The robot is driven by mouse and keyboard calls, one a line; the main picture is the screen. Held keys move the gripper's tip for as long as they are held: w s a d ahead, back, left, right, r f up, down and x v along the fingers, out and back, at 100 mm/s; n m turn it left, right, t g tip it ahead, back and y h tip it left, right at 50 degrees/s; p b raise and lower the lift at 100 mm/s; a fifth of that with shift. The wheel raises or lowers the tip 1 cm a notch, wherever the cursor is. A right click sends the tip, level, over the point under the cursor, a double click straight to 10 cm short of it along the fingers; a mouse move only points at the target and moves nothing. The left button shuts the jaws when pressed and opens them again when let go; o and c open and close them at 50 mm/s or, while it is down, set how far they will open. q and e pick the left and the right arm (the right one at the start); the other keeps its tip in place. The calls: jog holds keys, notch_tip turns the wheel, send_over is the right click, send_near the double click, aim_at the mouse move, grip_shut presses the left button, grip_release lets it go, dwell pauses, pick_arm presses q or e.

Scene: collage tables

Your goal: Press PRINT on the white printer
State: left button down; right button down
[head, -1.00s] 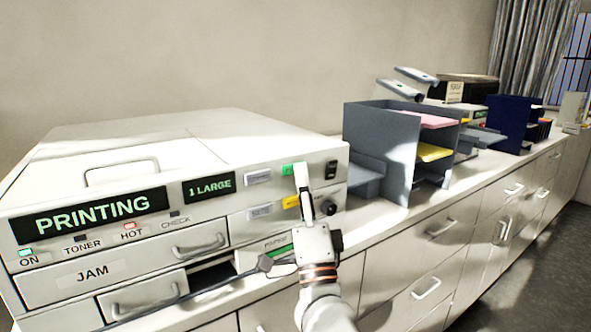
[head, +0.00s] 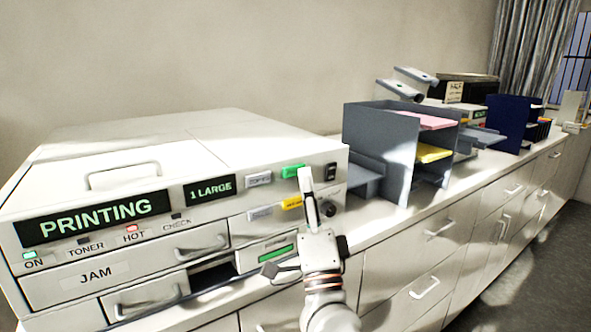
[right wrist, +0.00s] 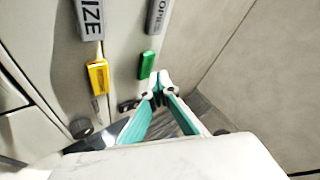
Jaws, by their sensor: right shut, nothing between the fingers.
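The white printer (head: 150,235) stands on the counter at the left of the head view. Its displays read PRINTING (head: 95,215) and 1 LARGE. The green button (head: 293,171) is on its front at the upper right, and also shows in the right wrist view (right wrist: 147,65); its label is not readable. My right gripper (head: 305,174) is shut and empty, its tips just right of and slightly below the green button in the head view. In the right wrist view the closed tips (right wrist: 162,79) appear apart from the button. My left gripper is not in view.
A yellow button (head: 291,202), grey buttons (head: 258,179) and a black switch (head: 331,171) are near the green one. A grey paper organizer (head: 380,150) stands right of the printer. A dark blue holder (head: 510,122) is farther along the counter.

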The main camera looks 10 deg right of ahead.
jog(key=shift+s, duration=0.1)
jog(key=s, duration=0.1)
jog(key=s+d+p, duration=0.1)
jog(key=s, duration=0.1)
jog(key=s+p, duration=0.1)
jog(key=shift+s+d, duration=0.25)
jog(key=shift+d, duration=0.1)
jog(key=shift+f, duration=0.1)
dwell(0.6)
jog(key=s+a+f+n+g+y, duration=0.1)
jog(key=s+f+n+g+y, duration=0.3)
jog(key=f, duration=0.6)
jog(key=a+f+n+g+y, duration=0.1)
jog(key=a+f+n+g, duration=0.1)
jog(key=f+n, duration=0.7)
jog(key=s+a+f+n+g+y, duration=0.1)
jog(key=f+n+g+y, duration=0.15)
jog(key=f, duration=0.95)
jog(key=s+d+f+n+g+h, duration=0.1)
jog(key=s+d+f+n+g, duration=0.1)
jog(key=s+f, duration=0.5)
jog(key=s+d+f+n+g+h, duration=0.2)
jog(key=s+d+f+g, duration=0.3)
jog(key=f, duration=1.1)
jog(key=s+n, duration=0.1)
jog(key=s, duration=0.1)
jog(key=shift+s, duration=0.35)
